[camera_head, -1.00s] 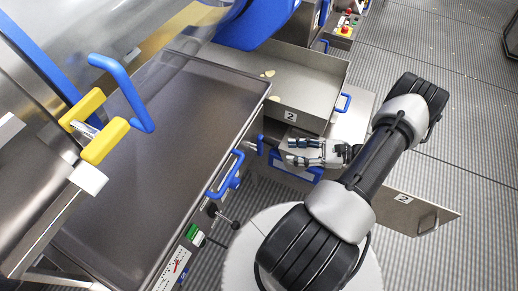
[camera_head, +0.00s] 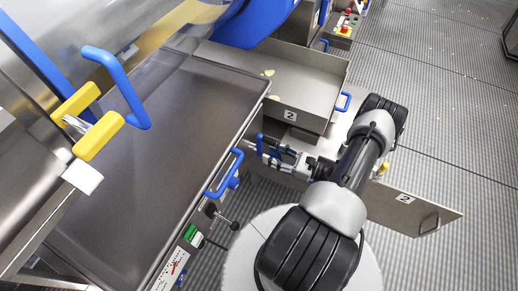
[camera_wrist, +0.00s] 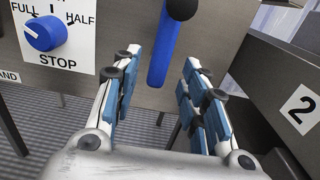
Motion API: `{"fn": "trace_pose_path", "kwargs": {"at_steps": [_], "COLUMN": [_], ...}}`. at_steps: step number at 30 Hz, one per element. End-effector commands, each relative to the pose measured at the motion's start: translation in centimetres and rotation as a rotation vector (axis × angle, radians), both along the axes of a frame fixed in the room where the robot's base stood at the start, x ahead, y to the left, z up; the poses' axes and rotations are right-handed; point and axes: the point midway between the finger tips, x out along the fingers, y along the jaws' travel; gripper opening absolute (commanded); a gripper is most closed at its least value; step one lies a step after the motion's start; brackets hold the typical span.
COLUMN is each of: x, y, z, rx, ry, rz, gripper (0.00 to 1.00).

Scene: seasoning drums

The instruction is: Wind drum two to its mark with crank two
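A blue upright handle with a black knob at its top, which looks like crank two (camera_wrist: 163,48), stands in front of a grey panel in the wrist view. It also shows as a small blue bar in the head view (camera_head: 260,143). My gripper (camera_wrist: 159,62) is open, its blue-padded fingers pointing at the handle. The handle appears in the gap between the fingertips; I cannot tell whether they touch it. In the head view my gripper (camera_head: 272,153) is below the tray marked 2 (camera_head: 300,118). A blue drum part (camera_head: 245,25) shows above that tray. No drum mark is discernible.
A blue dial (camera_wrist: 45,33) labelled FULL, HALF and STOP sits left of the handle. A plate marked 2 (camera_wrist: 285,95) stands close on the right. A large steel tray (camera_head: 165,130) with a blue handle (camera_head: 226,176) lies left of my arm. Open floor is at right.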

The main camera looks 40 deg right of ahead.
Motion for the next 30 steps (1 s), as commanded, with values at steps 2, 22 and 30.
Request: {"fn": "trace_pose_path", "kwargs": {"at_steps": [2, 22, 30], "x": [1.6, 5.3, 5.3], "y": [0.8, 2.2, 2.2], "z": [-0.1, 0.0, 0.0], "rx": [0.000, 0.000, 0.000], "ry": [0.000, 0.000, 0.000], "rz": [0.007, 0.000, 0.000], "gripper": [0.40, 0.39, 0.21]}}
